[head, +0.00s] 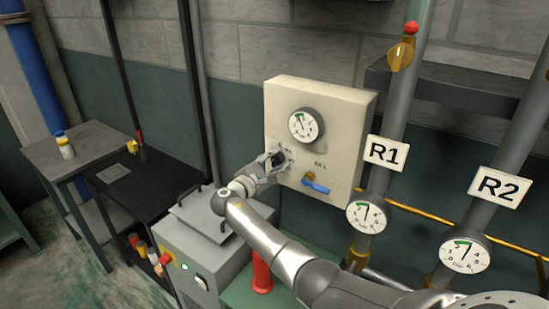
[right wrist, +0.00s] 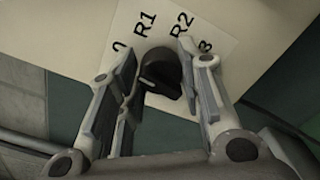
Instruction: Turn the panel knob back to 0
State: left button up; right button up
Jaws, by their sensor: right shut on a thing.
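The panel knob (right wrist: 161,74) is black and sits on a white label plate with marks that read R1 and R2, plus partly hidden marks at either end. My right gripper (right wrist: 157,60) has one finger on each side of the knob and is shut on it. Which mark the knob points to I cannot tell. In the head view my right gripper (head: 273,161) reaches the left part of the cream panel box (head: 345,120) and mostly covers the knob. My left gripper is not in view.
The panel box carries a round gauge (head: 306,124) above and a blue-handled valve (head: 315,187) right of my gripper. Pipes with an R1 sign (head: 385,152) and an R2 sign (head: 499,187) stand at right. A grey machine (head: 200,250) stands below left.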

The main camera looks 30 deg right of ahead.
jog(key=shift+n+p, duration=0.35)
jog(key=shift+n, duration=0.35)
jog(key=o, duration=1)
jog(key=shift+o, duration=0.2)
jog(key=shift+a, duration=0.1)
jog(key=v, duration=1.2)
jog(key=shift+f, duration=0.1)
